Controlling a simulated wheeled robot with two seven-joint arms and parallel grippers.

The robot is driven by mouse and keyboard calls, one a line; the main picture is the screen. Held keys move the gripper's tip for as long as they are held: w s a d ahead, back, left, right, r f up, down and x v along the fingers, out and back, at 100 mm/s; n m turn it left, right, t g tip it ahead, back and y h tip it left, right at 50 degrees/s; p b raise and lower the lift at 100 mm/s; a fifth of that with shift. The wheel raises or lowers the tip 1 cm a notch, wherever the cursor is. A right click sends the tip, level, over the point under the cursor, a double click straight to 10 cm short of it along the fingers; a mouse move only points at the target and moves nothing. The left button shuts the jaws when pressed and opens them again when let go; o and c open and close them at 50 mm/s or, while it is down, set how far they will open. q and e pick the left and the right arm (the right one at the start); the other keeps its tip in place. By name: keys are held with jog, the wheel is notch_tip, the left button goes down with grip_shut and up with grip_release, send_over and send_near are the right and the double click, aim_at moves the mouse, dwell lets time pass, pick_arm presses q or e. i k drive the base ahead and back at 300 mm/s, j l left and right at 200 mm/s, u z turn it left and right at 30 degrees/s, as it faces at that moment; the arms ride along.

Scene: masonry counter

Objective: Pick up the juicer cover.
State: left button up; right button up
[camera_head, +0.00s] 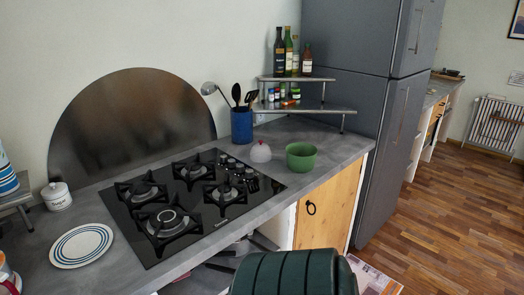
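A small pale, dome-shaped piece with a knob on top (260,152) stands on the grey counter between the gas hob and the green bowl. It may be the juicer cover, but it is too small to tell for sure. No other thing in view looks clearly like a juicer or its cover. Neither of my grippers shows in the head view, so nothing is seen held.
The green bowl (301,158) stands right of the dome, near the counter's edge. The black gas hob (235,213) lies to the left. A blue utensil pot (241,126) and tiered shelf (305,110) stand behind. A striped plate (82,246) lies far left.

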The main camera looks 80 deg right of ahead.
aim_at(260, 152)
jog(key=z, duration=2.5)
jog(key=k+l+z, duration=0.1)
jog(key=l+z, duration=0.2)
jog(key=l, duration=0.3)
jog(key=l+z, duration=0.3)
jog(key=l, duration=0.3)
